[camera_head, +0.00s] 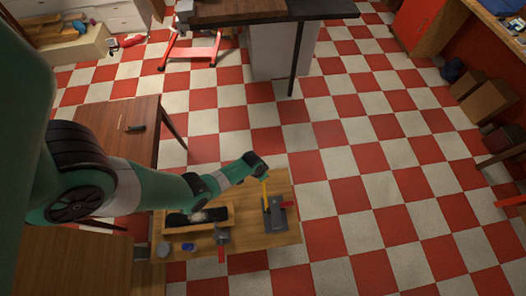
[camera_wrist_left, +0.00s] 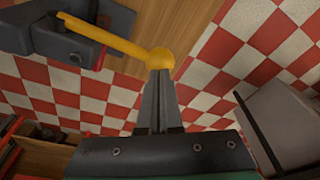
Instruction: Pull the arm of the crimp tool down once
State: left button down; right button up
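The crimp tool (camera_head: 279,218) stands on the wooden table, with a dark grey body and a yellow arm (camera_head: 265,191) that stands up steeply in the head view. In the left wrist view the yellow arm (camera_wrist_left: 105,36) runs from the grey body (camera_wrist_left: 68,44) to a round yellow knob (camera_wrist_left: 160,61). My left gripper (camera_head: 262,172) is at the knob end of the arm. Its fingers (camera_wrist_left: 160,78) are together with no clear gap, and their tips meet the knob in that view. I cannot see the knob between them. My right gripper is not in view.
The wooden table (camera_head: 262,240) also holds a wooden tray (camera_head: 222,226) with dark items, a blue-topped item (camera_head: 188,247), a grey round item (camera_head: 163,249) and a red-handled tool (camera_head: 222,243). Another table (camera_head: 110,115) stands behind, left. Checkered floor is open to the right.

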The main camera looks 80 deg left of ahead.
pick_arm(q)
jog(key=shift+f+b, duration=0.5)
jog(key=shift+f, duration=0.35)
jog(key=shift+f+b, duration=1.35)
jog(key=shift+b, duration=0.05)
notch_tip(320, 180, up, 13)
jog(key=d+p, duration=0.2)
jog(key=p, duration=1.1)
jog(key=shift+s+d, duration=0.15)
jog(key=shift+d, duration=0.1)
jog(key=shift+d, duration=0.1)
